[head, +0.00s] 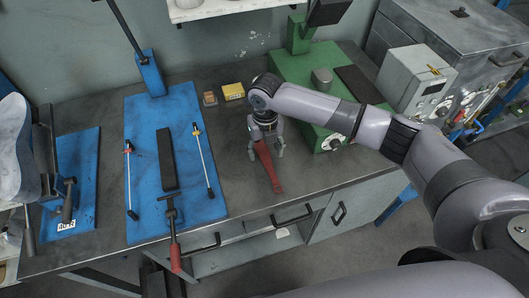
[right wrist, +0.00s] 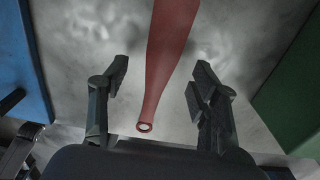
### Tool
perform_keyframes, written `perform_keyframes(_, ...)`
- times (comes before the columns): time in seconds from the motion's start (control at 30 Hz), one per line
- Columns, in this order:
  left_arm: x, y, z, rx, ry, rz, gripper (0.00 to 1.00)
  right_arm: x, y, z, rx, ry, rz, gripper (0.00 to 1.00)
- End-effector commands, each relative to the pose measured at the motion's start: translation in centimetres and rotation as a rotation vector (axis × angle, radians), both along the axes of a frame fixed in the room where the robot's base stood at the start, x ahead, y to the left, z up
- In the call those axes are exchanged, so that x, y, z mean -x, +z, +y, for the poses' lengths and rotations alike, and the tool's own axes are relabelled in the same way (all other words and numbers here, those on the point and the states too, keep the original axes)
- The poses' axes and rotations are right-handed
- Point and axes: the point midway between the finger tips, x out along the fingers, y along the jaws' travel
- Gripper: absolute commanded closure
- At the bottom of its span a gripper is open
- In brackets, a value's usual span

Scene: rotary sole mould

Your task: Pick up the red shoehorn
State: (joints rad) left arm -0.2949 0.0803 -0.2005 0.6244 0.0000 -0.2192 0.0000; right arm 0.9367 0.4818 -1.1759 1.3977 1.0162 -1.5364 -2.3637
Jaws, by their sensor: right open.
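The red shoehorn (head: 269,170) lies on the grey workbench top, between the blue base plate and the green machine. My right gripper (head: 266,152) is over it, pointing down, with its fingers apart on either side. In the right wrist view, the shoehorn (right wrist: 168,50) runs between the two open fingers of my right gripper (right wrist: 159,78). Its end with a small ring hole is near the gripper's palm, and its other end runs out of the top of the picture. I see no finger touching it. My left gripper is not in view.
A blue base plate (head: 146,200) with a dark bar and rods lies left of the shoehorn. The green machine (head: 290,68) stands at the right. A small yellow box (head: 232,91) and an orange-brown box (head: 209,98) stand behind. The bench's front edge (head: 250,210) is close.

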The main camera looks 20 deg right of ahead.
Motion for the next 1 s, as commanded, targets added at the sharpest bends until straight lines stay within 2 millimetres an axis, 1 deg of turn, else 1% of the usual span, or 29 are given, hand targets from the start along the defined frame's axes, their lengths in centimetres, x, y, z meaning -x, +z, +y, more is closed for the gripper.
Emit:
perform_keyframes(0.03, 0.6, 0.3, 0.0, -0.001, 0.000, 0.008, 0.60, 0.1, -0.6, -0.1, 0.001, -0.001, 0.003, 0.43)
perform_keyframes(0.13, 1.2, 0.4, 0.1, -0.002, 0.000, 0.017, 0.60, 0.0, -1.5, -0.1, 0.001, -0.001, 0.000, 0.43)
perform_keyframes(0.4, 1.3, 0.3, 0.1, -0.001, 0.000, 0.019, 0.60, 0.0, -1.8, -0.1, 0.001, -0.001, -0.001, 0.44)
perform_keyframes(0.7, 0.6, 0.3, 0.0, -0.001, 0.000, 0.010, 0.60, 0.0, -1.8, -0.1, 0.001, -0.001, -0.001, 0.64)
perform_keyframes(1.0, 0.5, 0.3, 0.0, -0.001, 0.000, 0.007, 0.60, 0.0, -1.8, -0.1, 0.001, -0.001, -0.001, 0.84)
